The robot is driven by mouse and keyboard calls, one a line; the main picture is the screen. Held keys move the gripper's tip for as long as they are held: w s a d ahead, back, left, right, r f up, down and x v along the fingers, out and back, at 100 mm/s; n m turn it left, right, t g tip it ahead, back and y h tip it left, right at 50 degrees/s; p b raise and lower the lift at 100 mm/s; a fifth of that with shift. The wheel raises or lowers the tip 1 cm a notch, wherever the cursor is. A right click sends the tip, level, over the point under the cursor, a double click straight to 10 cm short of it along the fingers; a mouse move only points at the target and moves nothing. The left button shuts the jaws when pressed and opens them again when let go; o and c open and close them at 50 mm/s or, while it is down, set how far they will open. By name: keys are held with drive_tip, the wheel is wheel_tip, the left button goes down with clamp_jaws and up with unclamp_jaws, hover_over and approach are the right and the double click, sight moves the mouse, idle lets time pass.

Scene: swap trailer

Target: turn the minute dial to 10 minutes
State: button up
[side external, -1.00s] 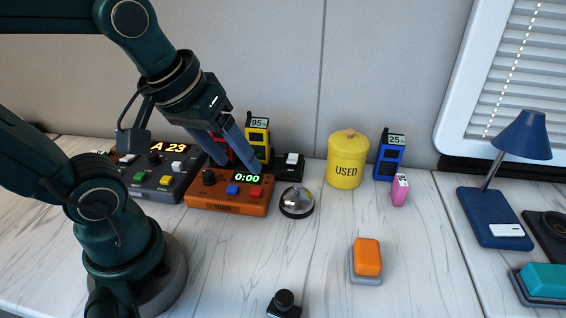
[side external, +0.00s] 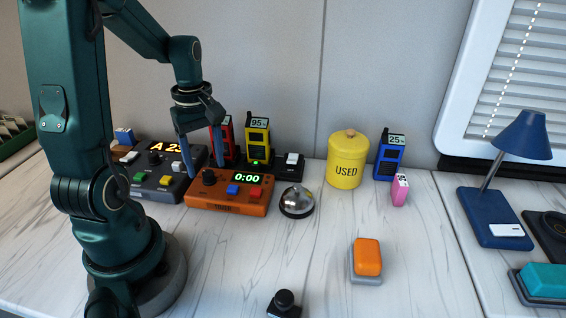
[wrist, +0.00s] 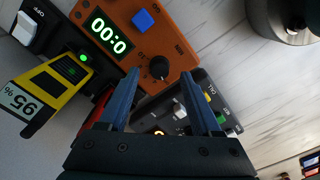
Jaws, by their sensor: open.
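The orange timer box (side external: 228,204) stands on the table with its green display (side external: 247,178) reading 0:00. Its black minute dial (side external: 209,177) is a round knob left of the display. A blue button and a red button sit below the display. In the wrist view the dial (wrist: 159,68) shows between and beyond my fingertips, with a light pointer mark; I cannot read its scale. My gripper (side external: 205,169) points down, open and empty, with its blue fingers above the dial. I cannot tell the exact height gap, but no contact shows.
A dark grey box (side external: 160,190) with an amber display stands close on the left. Yellow (side external: 257,138) and red handsets stand behind the timer. A silver bell (side external: 297,201) is close on its right.

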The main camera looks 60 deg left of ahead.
sight(209, 177)
drive_tip(key=shift+f, duration=1.2)
clamp_jaws()
